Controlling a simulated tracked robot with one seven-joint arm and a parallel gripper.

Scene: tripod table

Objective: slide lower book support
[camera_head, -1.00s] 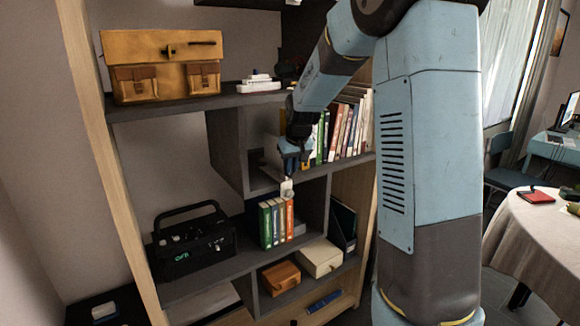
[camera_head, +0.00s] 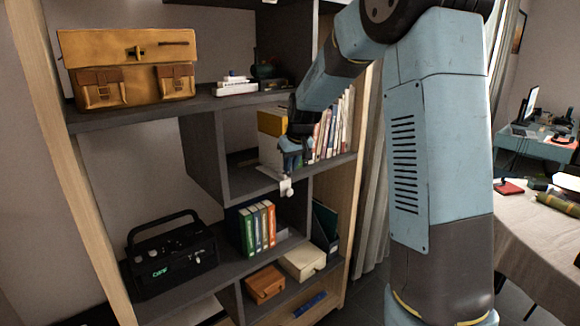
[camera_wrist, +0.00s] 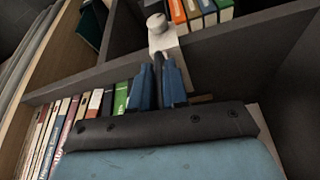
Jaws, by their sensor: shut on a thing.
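The book support, a pale piece with a round white knob, shows just below my gripper at the front edge of the middle shelf (camera_head: 286,187). In the wrist view its knob and pale plate (camera_wrist: 163,42) lie just beyond my fingertips. My gripper (camera_head: 290,158) has dark blue fingers, also in the wrist view (camera_wrist: 160,85), shut on a thin dark part that seems to belong to this support. The fingers hide where they grip. A row of upright books (camera_head: 332,128) stands right of my gripper. A yellow and white block (camera_head: 271,122) stands behind it.
Green and orange books (camera_head: 257,226) stand one compartment below. A black radio (camera_head: 168,258) is lower left, a tan bag (camera_head: 128,70) upper left. A dark vertical divider (camera_head: 205,155) is left of my gripper. A round table with pale cloth (camera_head: 535,235) stands right.

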